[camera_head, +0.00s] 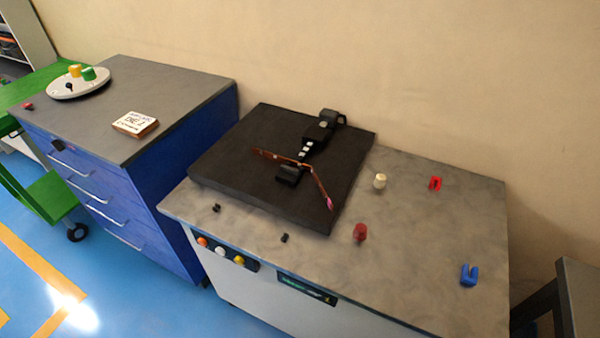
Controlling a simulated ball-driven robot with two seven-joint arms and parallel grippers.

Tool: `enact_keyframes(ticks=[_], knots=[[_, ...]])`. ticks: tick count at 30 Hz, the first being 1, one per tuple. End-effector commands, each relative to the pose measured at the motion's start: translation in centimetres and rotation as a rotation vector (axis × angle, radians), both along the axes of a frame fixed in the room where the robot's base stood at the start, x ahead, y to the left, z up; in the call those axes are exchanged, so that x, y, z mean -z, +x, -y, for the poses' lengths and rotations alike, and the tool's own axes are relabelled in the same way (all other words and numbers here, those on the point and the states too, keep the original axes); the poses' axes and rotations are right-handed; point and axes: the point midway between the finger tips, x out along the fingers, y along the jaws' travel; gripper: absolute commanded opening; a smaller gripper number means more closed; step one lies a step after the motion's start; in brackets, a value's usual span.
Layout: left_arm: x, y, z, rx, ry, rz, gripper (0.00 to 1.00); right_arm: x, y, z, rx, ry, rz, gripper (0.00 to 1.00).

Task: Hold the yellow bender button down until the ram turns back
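The yellow button (239,260) is the rightmost of three on a dark panel on the front of the bender cabinet, beside a white button (220,251) and an orange one (202,241). The bender (230,160) is a black plate on the grey worktop. Its dark ram (322,130) lies along the plate toward the back right. A copper busbar (281,157) sits across the ram's front end by a black block (289,175); its right part angles toward the front and ends in a pink tip. Neither of my grippers is in view.
On the worktop (420,235) are a cream knob-like piece (380,181), a red cylinder (360,232), a red clip (435,183) and a blue clip (469,275). A blue drawer cabinet (160,190) stands left, bearing a labelled block (135,123) and a round dial plate (80,83).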

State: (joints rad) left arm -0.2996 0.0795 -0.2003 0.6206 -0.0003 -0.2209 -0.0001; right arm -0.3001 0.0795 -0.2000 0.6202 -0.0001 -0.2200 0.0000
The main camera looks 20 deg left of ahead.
Motion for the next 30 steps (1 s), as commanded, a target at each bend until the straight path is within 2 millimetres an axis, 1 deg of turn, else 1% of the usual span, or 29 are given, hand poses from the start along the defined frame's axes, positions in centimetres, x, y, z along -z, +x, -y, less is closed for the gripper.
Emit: enact_keyframes(ticks=[1,2,30], knots=[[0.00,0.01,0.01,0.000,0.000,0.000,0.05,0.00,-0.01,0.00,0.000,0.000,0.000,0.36],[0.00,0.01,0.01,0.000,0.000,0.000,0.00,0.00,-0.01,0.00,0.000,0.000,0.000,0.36],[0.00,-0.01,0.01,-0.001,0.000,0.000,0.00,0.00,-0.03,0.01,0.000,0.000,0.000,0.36]])
